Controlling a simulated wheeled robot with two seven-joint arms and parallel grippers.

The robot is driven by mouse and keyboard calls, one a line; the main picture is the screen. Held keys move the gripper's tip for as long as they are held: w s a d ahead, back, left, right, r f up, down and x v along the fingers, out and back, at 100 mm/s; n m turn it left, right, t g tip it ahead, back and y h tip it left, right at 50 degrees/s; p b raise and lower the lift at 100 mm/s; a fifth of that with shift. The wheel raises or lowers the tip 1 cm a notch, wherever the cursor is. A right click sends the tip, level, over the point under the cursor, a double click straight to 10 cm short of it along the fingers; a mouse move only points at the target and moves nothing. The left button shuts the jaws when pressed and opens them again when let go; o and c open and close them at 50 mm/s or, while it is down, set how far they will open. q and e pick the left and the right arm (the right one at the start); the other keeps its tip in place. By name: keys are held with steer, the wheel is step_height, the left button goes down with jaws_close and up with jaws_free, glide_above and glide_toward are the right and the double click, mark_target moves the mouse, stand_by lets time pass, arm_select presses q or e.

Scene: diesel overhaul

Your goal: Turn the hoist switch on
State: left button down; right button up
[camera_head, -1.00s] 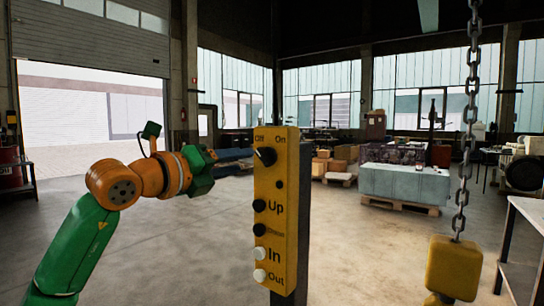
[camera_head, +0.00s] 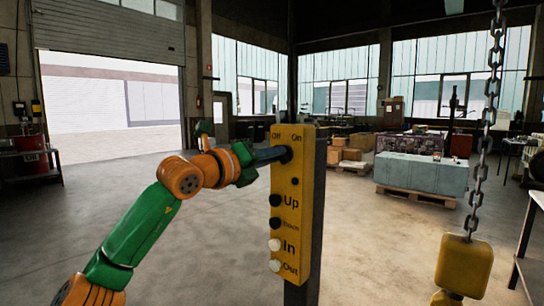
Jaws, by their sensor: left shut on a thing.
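The yellow hoist control panel (camera_head: 308,215) stands on a dark post in the middle of the head view, with buttons marked Up, In and Out. The black rotary hoist switch (camera_head: 286,154) sits at its top, below the labels Off and On. My left gripper (camera_head: 275,155) reaches in from the left, its dark fingers at the switch and shut on it. The fingers cover much of the knob, so which label it points to cannot be told. My right gripper is not in view.
A chain (camera_head: 487,130) with a yellow hoist block (camera_head: 463,264) hangs at the right. A workbench (camera_head: 528,240) stands at the right edge. A grey-blue crate (camera_head: 421,174) on a pallet stands behind. The floor left of the panel is clear.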

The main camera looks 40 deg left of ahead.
arm_select(q)
steer(key=shift+d+r+m+p, duration=0.1)
steer(key=shift+m+p, duration=0.6)
steer(key=shift+m, duration=3.65)
steer(key=shift+r+m+p, duration=0.1)
steer(key=shift+m+p, duration=0.55)
steer(key=shift+m, duration=3.7)
steer(key=c, duration=1.1)
jaws_free()
steer(key=o, duration=0.3)
steer(key=shift+w+f, duration=0.1)
steer(key=shift+f, duration=0.1)
